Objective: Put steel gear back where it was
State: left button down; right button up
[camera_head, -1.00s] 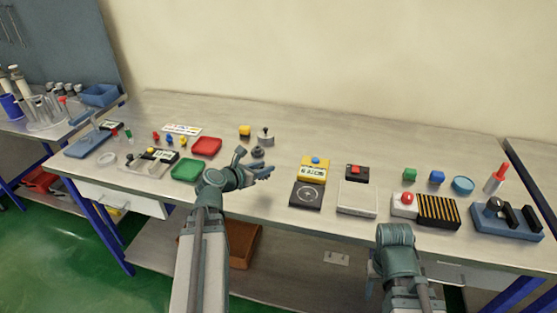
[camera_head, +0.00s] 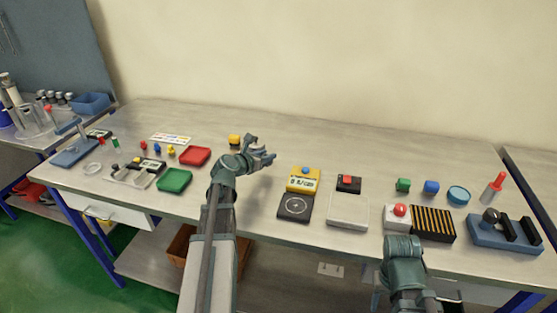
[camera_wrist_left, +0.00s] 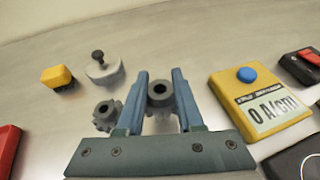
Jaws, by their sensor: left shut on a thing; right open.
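My left gripper (camera_head: 262,159) is over the back middle of the table. In the left wrist view its two blue fingers (camera_wrist_left: 162,82) are shut on a grey steel gear (camera_wrist_left: 159,94), with the gear's hole facing the camera. A second grey gear (camera_wrist_left: 107,116) stands on the table just left of the fingers, apart from them. I cannot tell how high the held gear is above the table. My right gripper (camera_head: 411,296) is low at the front, mostly hidden by its own arm; it is open.
A silver knobbed weight (camera_wrist_left: 104,69) and a yellow block (camera_wrist_left: 57,78) stand behind the second gear. A yellow meter (camera_head: 303,179) is right of the gripper. A red tray (camera_head: 195,156) and a green tray (camera_head: 174,180) lie to the left.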

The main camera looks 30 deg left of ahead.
pick_arm(q)
jog(key=w, duration=0.2)
jog(key=shift+w+f, duration=0.1)
jog(key=shift+w, duration=0.2)
notch_tip(320, 180, down, 3)
jog(key=b, duration=0.3)
jog(key=shift+f+b, duration=0.35)
jog(key=shift+b, duration=0.05)
jog(key=shift+r, duration=0.1)
pick_arm(e)
notch_tip(320, 180, down, 4)
jog(key=shift+r, duration=0.1)
pick_arm(q)
jog(key=shift+f, duration=0.2)
jog(key=c, duration=0.5)
grip_release()
jog(key=shift+c, duration=0.2)
jog(key=shift+r, duration=0.2)
